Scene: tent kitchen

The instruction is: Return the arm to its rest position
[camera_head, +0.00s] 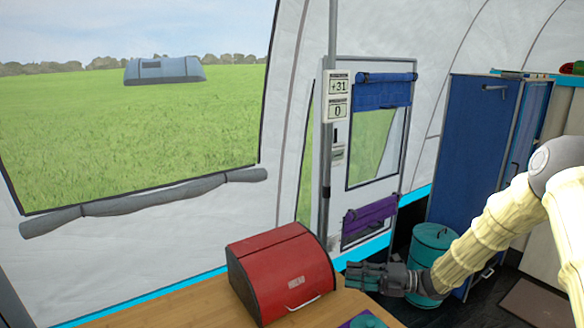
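My arm (490,235), in a cream ribbed cover, reaches in from the right edge and slopes down to the left. My dark grey gripper (356,277) is at its end, low in the view and pointing left. It is just right of a red box, over or beside the right end of the wooden counter. A gap to the box's side is hard to judge. The fingers are small and seen at an angle, so I cannot tell whether they are open or shut. I see no object in them.
The red box (262,265), lid down with a front handle, stands on the wooden counter (165,308). A teal and purple item (366,321) lies at the bottom edge. A teal lidded bin (432,243) stands behind my forearm, before a blue cabinet (473,140). The counter's left part is clear.

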